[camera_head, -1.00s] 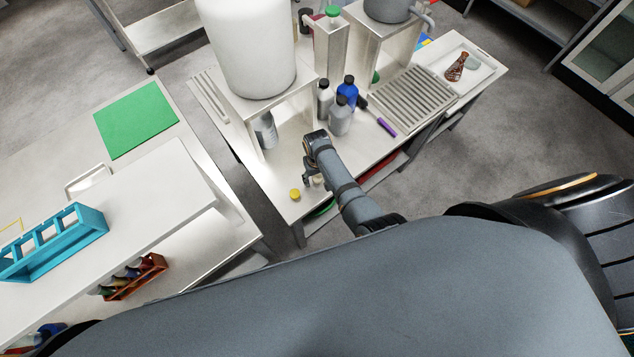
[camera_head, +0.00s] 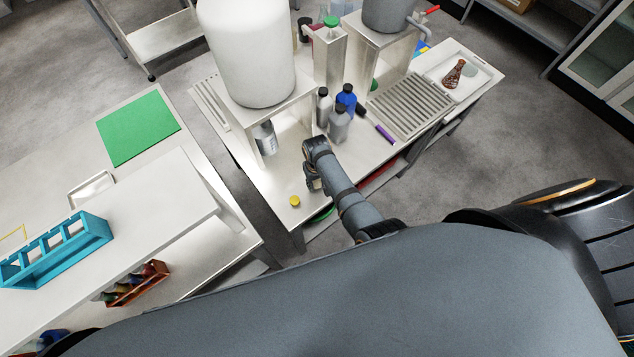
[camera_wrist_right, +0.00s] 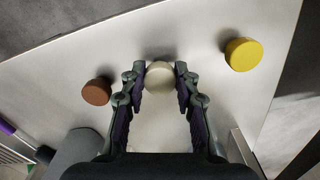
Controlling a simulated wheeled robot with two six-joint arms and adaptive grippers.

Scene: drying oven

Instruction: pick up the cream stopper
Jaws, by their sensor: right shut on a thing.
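The cream stopper (camera_wrist_right: 160,76) is a small round pale piece between the fingertips of my right gripper (camera_wrist_right: 161,82) in the right wrist view. Both fingers touch its sides, and the gripper is shut on it. In the head view my right gripper (camera_head: 312,184) is low over the front of the white bench, and the arm hides the stopper. Whether the stopper is clear of the bench top I cannot tell. My left gripper is not in view.
A yellow stopper (camera_wrist_right: 243,54) lies to the right and a brown stopper (camera_wrist_right: 97,91) to the left. The yellow one is near the front edge of the bench (camera_head: 262,190). Several bottles, including a blue one (camera_head: 346,97), stand behind. A large white tank (camera_head: 246,55) stands on a raised stand.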

